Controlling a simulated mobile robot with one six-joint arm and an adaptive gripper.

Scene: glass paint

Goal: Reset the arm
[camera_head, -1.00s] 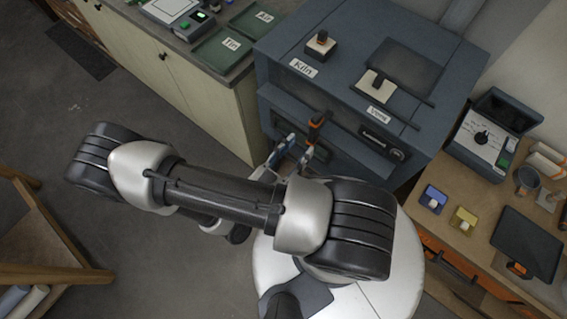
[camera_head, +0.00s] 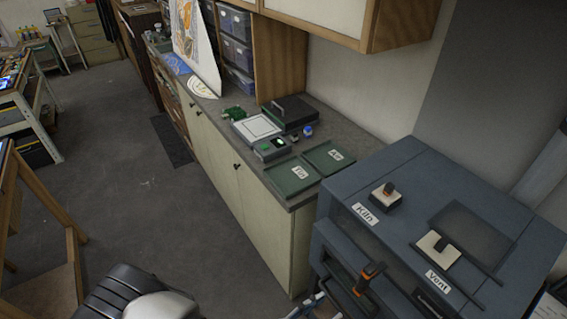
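My arm (camera_head: 135,297) shows only in part at the bottom left, as a black ribbed joint and a silver link. The tip of my gripper (camera_head: 312,304) shows at the bottom edge, with pale blue finger parts beside the front of the kiln. The rest of it is cut off by the frame, so its opening is unclear. The blue-grey kiln (camera_head: 385,165) stands at the right, and an orange and black handle (camera_head: 368,277) is on its front. I cannot tell whether the gripper touches the kiln.
A counter (camera_head: 345,130) runs along the wall, with green Tin tray (camera_head: 292,177), green Air tray (camera_head: 329,157), a scale-like device (camera_head: 271,148) and a dark case (camera_head: 290,112). A wooden frame (camera_head: 45,245) stands at the left.

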